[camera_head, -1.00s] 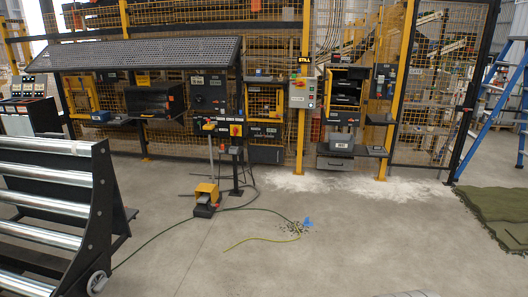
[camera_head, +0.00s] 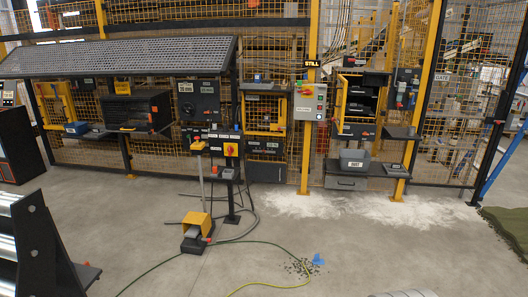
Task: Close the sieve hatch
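No hatch label is readable, so I cannot tell for sure which part is the sieve hatch. Right of the middle, an open-fronted dark cabinet (camera_head: 367,98) shows several dark shelves inside. A yellow frame (camera_head: 341,96) stands at its left edge, seen nearly edge-on, like a door swung open. A grey bin (camera_head: 354,162) with a white label sits on a ledge below, above a grey drawer (camera_head: 346,183). Another yellow frame (camera_head: 264,114) with mesh is left of the STILL post. My gripper is not in view.
Pale powder (camera_head: 330,207) lies on the floor before the cabinet. A yellow pedal (camera_head: 196,228) and a control stand (camera_head: 231,178) with cables are left of it. A roller rack (camera_head: 42,250) is at lower left, green turf (camera_head: 510,228) at right.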

